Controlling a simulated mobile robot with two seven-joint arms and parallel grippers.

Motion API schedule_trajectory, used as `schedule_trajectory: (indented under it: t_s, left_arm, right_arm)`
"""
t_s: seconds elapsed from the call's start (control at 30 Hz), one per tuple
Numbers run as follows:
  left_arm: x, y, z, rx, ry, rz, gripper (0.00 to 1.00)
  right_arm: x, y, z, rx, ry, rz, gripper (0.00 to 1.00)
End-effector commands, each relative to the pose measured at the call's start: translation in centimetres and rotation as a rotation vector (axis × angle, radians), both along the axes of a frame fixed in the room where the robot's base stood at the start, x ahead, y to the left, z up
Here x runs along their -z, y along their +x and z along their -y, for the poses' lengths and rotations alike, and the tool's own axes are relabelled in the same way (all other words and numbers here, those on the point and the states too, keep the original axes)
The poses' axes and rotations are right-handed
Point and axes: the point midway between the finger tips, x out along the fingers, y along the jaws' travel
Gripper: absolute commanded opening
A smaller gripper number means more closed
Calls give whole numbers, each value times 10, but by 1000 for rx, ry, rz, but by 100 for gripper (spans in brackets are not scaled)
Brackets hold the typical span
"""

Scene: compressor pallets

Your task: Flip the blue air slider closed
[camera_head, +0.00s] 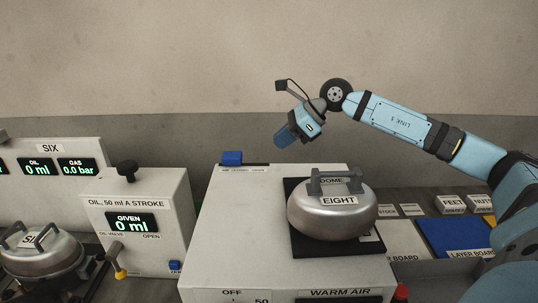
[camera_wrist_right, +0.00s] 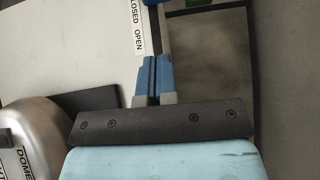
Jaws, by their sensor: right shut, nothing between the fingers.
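A blue block (camera_head: 231,158), which looks like the air slider, sits at the back left edge of the white warm air unit (camera_head: 235,215). A dark strip runs to its right. My right gripper (camera_head: 284,137) is shut and empty, right of the block and above the unit's back edge, pointing down to the left. In the right wrist view its blue fingers (camera_wrist_right: 153,62) are together, beside a label (camera_wrist_right: 138,27) reading CLOSED and OPEN. A blue piece (camera_wrist_right: 152,12) shows beyond the fingertips; I cannot tell if it is the slider. My left gripper is out of view.
A silver dome (camera_head: 333,210) marked EIGHT, with a grey handle, sits on a black plate on the unit. An oil dispenser (camera_head: 140,225) and another dome (camera_head: 40,255) stand to the left. A blue layer board (camera_head: 455,236) lies to the right.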

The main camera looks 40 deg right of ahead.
Motion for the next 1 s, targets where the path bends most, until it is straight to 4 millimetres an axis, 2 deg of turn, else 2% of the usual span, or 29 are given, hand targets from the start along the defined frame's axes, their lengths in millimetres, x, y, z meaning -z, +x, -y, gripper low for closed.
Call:
schedule_trajectory:
  t_s: [0.03, 0.2, 0.37, 1.0]
  left_arm:
    - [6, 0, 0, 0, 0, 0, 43]
    - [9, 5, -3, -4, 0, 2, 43]
    - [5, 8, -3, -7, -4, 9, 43]
    - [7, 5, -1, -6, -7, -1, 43]
  right_arm:
    - [-5, -6, 8, 2, -4, 0, 0]
    - [-24, -18, 23, 2, -3, 0, 0]
    - [-33, -24, 28, 0, 0, 0, 0]
    - [-35, -24, 29, 0, 1, 1, 0]
